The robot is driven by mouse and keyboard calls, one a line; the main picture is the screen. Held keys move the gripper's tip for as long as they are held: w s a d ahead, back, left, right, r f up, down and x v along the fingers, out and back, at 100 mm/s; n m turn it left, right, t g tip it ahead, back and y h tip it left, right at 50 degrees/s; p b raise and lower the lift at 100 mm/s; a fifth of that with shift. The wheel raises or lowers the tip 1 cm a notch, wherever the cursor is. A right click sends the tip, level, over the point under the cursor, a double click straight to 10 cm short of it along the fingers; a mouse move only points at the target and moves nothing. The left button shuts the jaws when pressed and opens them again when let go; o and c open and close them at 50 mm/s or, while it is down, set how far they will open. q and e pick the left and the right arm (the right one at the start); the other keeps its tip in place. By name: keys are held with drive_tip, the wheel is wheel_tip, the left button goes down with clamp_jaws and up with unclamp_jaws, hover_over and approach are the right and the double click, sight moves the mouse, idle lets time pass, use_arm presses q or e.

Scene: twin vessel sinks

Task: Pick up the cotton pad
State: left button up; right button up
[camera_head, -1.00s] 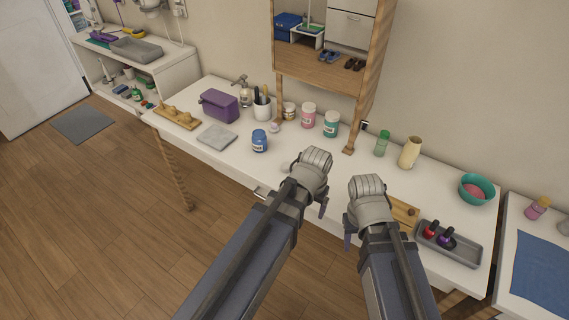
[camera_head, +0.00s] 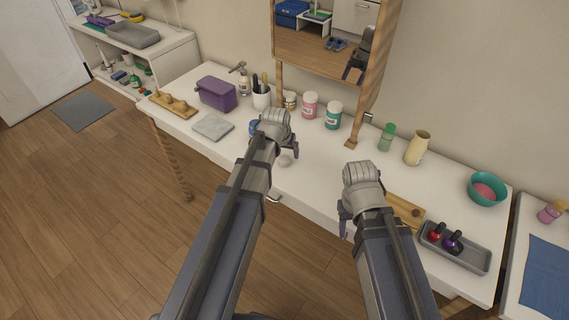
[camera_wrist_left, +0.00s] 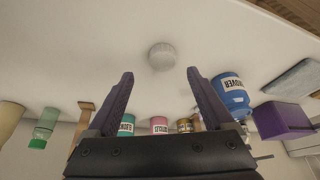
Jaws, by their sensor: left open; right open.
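A small pale round piece, which looks like the cotton pad (camera_head: 285,160), lies on the white vanity table in the head view, just below and right of my left gripper (camera_head: 274,132). In the left wrist view the pad (camera_wrist_left: 161,56) is ahead of my left gripper (camera_wrist_left: 161,72), centred between its two spread purple fingers and not held. The left gripper is open and empty, over the table. My right gripper (camera_head: 360,190) is near the table's front edge, apart from the pad; its fingers are mostly hidden.
The blue remover jar (camera_wrist_left: 231,92) stands close to the left gripper. A purple box (camera_head: 217,93), grey tile (camera_head: 213,127), pink jar (camera_head: 310,105) and teal jar (camera_head: 333,115) stand around. A grey tray (camera_head: 472,259) with nail polish is at right. The table's middle is mostly clear.

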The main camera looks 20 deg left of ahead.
sight(285, 158)
use_arm(q)
drive_tip(key=shift+a+b+x, duration=0.15)
drive_tip(key=shift+b+x, duration=1.1)
drive_tip(key=shift+x, duration=0.05)
drive_tip(key=shift+a+b+x, duration=0.1)
drive_tip(key=shift+b+x, duration=1.1)
drive_tip(key=shift+x, duration=0.15)
drive_tip(key=shift+s+r, duration=0.1)
drive_tip(key=shift+s, duration=0.05)
clamp_jaws()
drive_tip(key=shift+r, duration=0.1)
wheel_tip(285, 158, up, 10)
drive_tip(key=p, duration=1)
